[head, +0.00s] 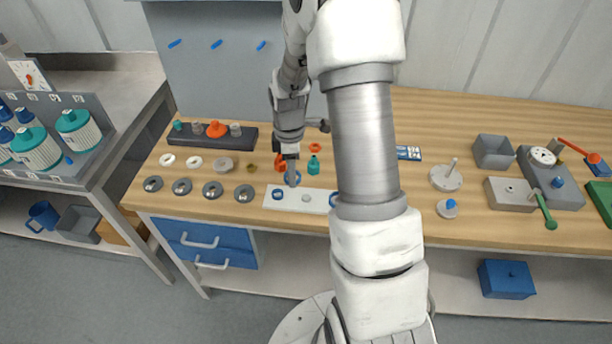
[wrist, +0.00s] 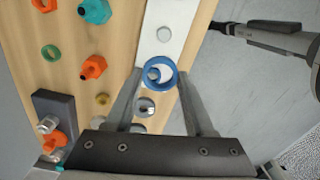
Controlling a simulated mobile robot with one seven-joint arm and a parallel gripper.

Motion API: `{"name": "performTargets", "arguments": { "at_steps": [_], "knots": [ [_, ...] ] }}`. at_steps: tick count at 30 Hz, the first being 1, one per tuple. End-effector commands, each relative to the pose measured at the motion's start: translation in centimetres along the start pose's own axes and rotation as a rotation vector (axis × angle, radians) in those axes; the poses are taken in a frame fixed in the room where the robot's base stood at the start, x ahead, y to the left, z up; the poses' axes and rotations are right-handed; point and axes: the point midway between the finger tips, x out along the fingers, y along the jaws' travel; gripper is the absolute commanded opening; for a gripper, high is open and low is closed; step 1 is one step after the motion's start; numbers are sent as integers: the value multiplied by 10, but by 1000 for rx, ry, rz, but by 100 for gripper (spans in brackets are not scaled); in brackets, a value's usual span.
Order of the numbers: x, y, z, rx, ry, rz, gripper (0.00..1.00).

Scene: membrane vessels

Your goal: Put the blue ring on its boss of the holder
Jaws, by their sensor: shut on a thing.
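The blue ring (head: 299,178) is held between the fingertips of my gripper (head: 292,173), above the left part of the white holder (head: 292,204). In the wrist view the ring (wrist: 176,72) sits between the fingertips of my gripper (wrist: 160,76), overlapping the end of the white holder (wrist: 180,20). Through its opening I see a boss with blue around it. In the head view the holder has a bare grey middle boss (head: 306,198) and blue round pieces at its left (head: 278,194) and right ends. The ring's exact height above the holder cannot be told.
Orange and teal fittings (head: 313,166) stand behind the holder. Grey washers (head: 212,190) lie left of it along the front edge. A dark block (head: 215,140) with several caps stands at the back left.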

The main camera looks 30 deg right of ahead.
Motion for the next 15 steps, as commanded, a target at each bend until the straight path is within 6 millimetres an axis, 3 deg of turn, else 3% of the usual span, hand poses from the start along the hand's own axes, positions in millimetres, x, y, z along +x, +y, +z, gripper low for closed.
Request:
{"name": "performTargets", "arguments": {
  "at_steps": [7, 15],
  "knots": [
    [17, -3, 27, -336, 2, -2, 3],
    [24, -4, 36, -467, 3, 1, 3]
  ]
}}
